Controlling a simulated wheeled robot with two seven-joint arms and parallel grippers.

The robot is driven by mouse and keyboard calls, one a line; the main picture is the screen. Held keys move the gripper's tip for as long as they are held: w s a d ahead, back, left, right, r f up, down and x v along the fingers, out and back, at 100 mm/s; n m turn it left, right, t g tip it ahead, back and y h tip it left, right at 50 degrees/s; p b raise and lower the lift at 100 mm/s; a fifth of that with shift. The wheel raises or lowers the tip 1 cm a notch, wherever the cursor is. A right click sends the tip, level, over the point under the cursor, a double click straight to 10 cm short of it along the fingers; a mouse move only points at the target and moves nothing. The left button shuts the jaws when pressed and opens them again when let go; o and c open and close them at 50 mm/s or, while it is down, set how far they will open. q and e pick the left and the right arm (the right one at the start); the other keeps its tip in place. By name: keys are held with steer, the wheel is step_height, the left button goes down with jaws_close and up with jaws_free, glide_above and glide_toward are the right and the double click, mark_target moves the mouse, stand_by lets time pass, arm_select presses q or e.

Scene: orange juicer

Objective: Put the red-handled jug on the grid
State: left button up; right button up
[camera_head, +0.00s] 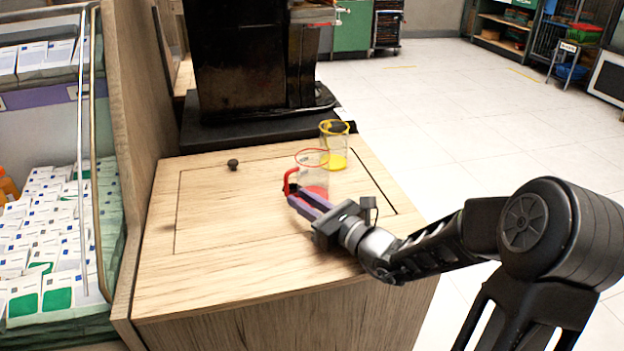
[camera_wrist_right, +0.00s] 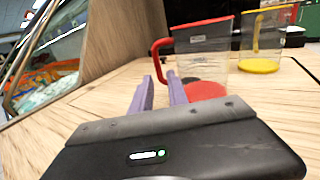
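The red-handled jug (camera_head: 314,172) is clear, with a red rim and red base, and stands upright on the wooden counter. It also shows in the right wrist view (camera_wrist_right: 203,55), its red handle (camera_wrist_right: 158,56) facing left. My right gripper (camera_head: 296,201) is low over the counter, with its purple fingers pointing at the handle. In the wrist view the fingers (camera_wrist_right: 160,78) are apart, with the handle's lower end between or just beyond their tips; contact cannot be told. No grid can be clearly made out; the juicer's black base (camera_head: 225,132) is behind the jugs. My left gripper is not in view.
A yellow-rimmed jug (camera_head: 334,146) with a yellow base stands close behind the red one. The black juicer (camera_head: 250,60) rises at the back. A small dark knob (camera_head: 233,165) is on the counter (camera_head: 215,270), whose front left is clear. A wooden panel (camera_head: 140,100) borders it at left.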

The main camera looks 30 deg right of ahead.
mark_target(288, 192)
steer(key=x, duration=0.5)
steer(key=shift+w+b, duration=0.2)
steer(key=shift+b, duration=0.2)
steer(key=shift+c, duration=0.2)
jaws_close()
stand_by(1.2)
